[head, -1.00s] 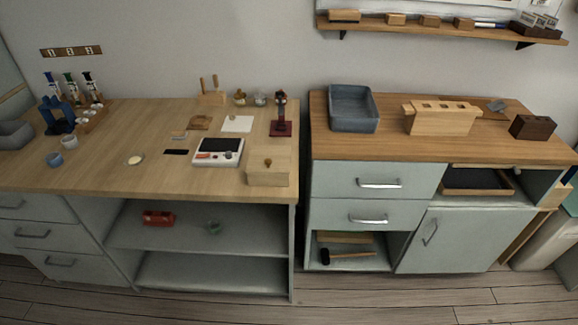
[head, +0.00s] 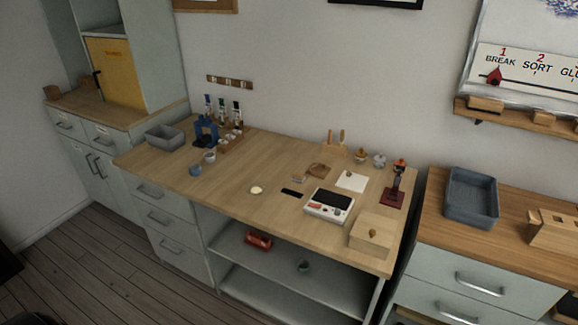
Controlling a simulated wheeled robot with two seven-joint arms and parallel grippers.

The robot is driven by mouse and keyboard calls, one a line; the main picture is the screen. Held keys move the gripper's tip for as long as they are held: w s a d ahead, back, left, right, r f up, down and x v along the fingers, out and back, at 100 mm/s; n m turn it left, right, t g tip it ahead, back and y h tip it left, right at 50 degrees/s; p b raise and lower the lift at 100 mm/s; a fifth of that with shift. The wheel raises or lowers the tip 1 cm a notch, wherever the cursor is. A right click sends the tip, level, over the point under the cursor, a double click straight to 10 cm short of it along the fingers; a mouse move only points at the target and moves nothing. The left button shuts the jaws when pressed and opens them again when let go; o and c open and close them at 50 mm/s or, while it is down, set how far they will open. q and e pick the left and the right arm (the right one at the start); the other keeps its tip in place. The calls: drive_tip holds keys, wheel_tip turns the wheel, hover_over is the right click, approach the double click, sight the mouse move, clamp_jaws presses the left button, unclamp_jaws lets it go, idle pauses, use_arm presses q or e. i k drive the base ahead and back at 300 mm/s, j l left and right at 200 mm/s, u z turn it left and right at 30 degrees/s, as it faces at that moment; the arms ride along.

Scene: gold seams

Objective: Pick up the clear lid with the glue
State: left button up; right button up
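A small round disc with a pale yellow middle (head: 256,190) lies flat on the wooden worktop, left of a small black strip. It looks like the lid with the glue, but it is too small to tell whether it is clear. Nothing is touching it. Neither of my grippers shows in the head view.
The wooden bench (head: 185,185) has free room around the disc. A grey bin (head: 165,137) stands at the back left.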

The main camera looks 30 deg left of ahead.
sight(255, 189)
drive_tip(key=i+j+u, duration=0.1)
drive_tip(key=i+u, duration=0.6)
drive_tip(key=i, duration=0.2)
